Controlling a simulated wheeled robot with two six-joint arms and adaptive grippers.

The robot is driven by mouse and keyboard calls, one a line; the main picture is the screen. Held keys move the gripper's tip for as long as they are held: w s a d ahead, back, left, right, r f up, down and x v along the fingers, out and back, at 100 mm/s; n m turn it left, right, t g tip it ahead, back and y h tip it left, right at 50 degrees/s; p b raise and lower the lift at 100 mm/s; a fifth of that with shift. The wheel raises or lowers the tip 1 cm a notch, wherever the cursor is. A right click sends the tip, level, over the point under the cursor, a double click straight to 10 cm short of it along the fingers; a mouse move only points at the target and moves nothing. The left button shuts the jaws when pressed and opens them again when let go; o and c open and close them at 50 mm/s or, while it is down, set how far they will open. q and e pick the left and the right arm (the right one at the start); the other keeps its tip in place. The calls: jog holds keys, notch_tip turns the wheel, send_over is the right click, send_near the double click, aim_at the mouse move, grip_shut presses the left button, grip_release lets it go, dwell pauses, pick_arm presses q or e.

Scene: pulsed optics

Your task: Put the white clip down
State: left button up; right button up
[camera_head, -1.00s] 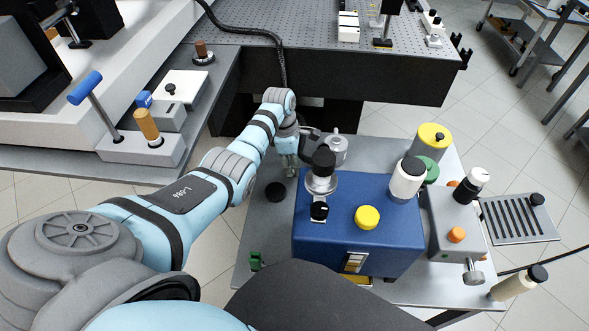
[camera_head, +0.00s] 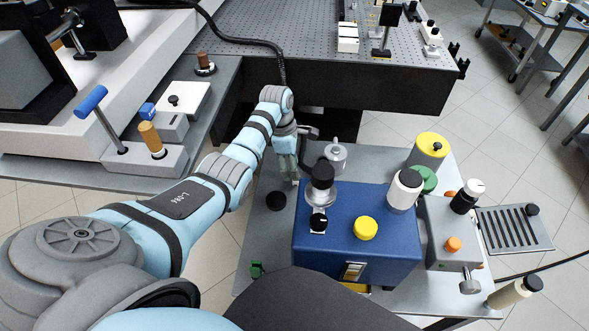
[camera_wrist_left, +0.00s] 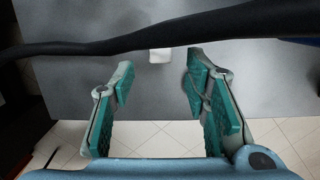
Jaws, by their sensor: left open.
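A small white piece, likely the white clip (camera_wrist_left: 159,55), lies on the grey tabletop (camera_wrist_left: 225,70) in the left wrist view. It sits just beyond the fingertips, near the middle of the gap and apart from both fingers. My left gripper (camera_wrist_left: 155,88) is open and empty, with its green pads spread wide. In the head view my left gripper (camera_head: 293,178) hangs low over the grey table's left part, beside the blue box. I cannot make out the clip in the head view. My right gripper is not in view.
The blue box (camera_head: 318,255) with knobs stands right of the gripper. A black disc (camera_head: 276,201) lies nearby on the table. A silver pot-like part (camera_head: 336,156) stands behind. A black cable (camera_wrist_left: 110,46) crosses the left wrist view. The optical bench (camera_head: 290,40) is beyond.

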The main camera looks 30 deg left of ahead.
pick_arm(q)
notch_tip(320, 180, up, 8)
jog(key=a+p, duration=0.1)
jog(key=p, duration=0.1)
jog(key=shift+s, duration=0.25)
jog(key=shift+r, duration=0.1)
